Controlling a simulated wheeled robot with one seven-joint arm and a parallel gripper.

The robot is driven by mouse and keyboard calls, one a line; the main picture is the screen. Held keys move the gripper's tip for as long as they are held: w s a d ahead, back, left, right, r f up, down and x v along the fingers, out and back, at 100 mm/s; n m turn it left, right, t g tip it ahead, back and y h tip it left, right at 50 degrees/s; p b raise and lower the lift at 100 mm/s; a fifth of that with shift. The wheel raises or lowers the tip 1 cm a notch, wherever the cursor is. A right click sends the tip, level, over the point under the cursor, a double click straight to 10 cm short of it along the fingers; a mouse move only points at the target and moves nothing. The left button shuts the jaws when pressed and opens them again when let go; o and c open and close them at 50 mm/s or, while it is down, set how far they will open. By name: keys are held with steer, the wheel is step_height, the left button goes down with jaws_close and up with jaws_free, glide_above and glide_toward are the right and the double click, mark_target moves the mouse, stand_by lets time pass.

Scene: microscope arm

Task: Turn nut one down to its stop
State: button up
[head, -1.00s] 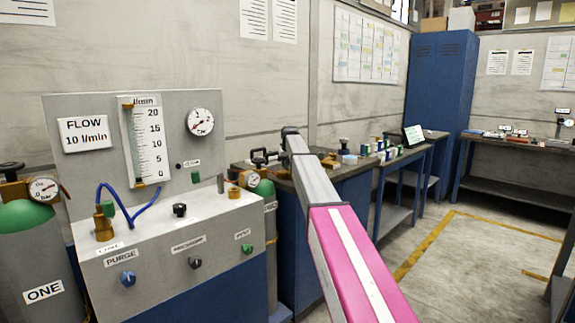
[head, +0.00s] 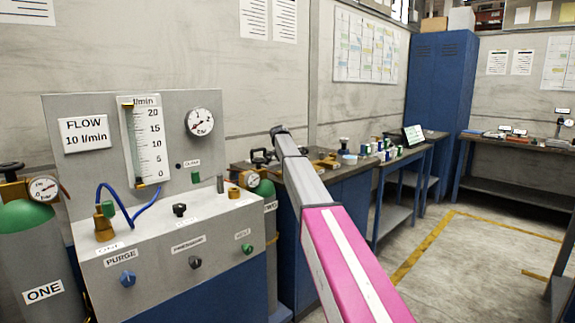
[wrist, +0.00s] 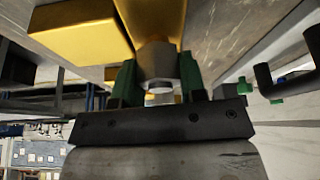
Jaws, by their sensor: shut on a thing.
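In the wrist view, my gripper (wrist: 158,85) has its green fingertips on either side of a grey nut (wrist: 160,62). It is shut on the nut. A pale round end shows at the nut's near side. The nut sits against a brass-coloured part (wrist: 153,18) with a wider brass block (wrist: 82,42) beside it. No label on the nut is visible, so I cannot tell its number from the picture. In the head view, my pink and grey arm reaches over the dark bench (head: 345,172), and the gripper and the nut are hidden.
A flow panel (head: 75,180) with gauge, tube and knobs stands at left, beside the green-topped cylinder ONE (head: 28,225). Another gauged cylinder (head: 264,187) stands between panel and bench. A black bent handle (wrist: 265,80) is right of my gripper. Floor at right is clear.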

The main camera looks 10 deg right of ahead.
steer(key=shift+m, duration=0.6)
steer(key=o, duration=0.9)
steer(key=v, duration=1)
steer(key=shift+w+a+r, duration=0.1)
steer(key=shift+a+r, duration=0.15)
steer(key=shift+r, duration=0.15)
